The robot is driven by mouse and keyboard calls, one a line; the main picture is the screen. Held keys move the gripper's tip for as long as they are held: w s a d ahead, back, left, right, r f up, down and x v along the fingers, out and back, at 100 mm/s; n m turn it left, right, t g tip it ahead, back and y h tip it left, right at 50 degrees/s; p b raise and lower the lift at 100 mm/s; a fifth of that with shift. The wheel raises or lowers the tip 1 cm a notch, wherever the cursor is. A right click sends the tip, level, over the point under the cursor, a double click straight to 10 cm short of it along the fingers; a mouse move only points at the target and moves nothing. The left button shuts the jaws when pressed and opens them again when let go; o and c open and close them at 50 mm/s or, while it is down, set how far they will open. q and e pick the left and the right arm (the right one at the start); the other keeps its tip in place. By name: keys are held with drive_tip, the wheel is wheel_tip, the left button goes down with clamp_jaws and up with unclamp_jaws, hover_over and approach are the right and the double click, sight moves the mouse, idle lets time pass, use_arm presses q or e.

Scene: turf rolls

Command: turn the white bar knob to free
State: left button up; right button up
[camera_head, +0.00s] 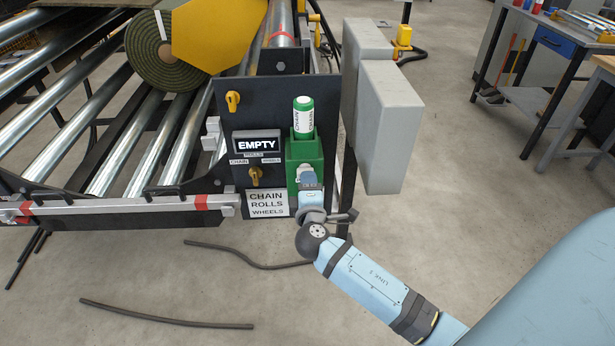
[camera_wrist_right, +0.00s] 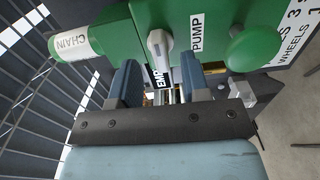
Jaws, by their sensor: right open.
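The white bar knob (camera_wrist_right: 159,46) is on the front of a green box (camera_head: 297,153) on the black control panel. In the right wrist view its bar runs roughly up and down the picture. My right gripper (camera_head: 309,178) is open at the green box, with its two blue-grey fingers on either side of the knob in the wrist view (camera_wrist_right: 160,66). I cannot tell whether the fingers touch it. In the head view the gripper covers most of the knob's area. My left gripper is out of view.
A green and white cylinder marked CHAIN (camera_head: 303,118) tops the green box. A round green button (camera_wrist_right: 253,48) sits beside the knob. Yellow knobs (camera_head: 232,101) and an EMPTY display (camera_head: 257,142) are on the panel. Grey cabinets (camera_head: 391,127) stand to the right.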

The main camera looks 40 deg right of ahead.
drive_tip(key=v, duration=1)
drive_tip(key=shift+s, duration=0.15)
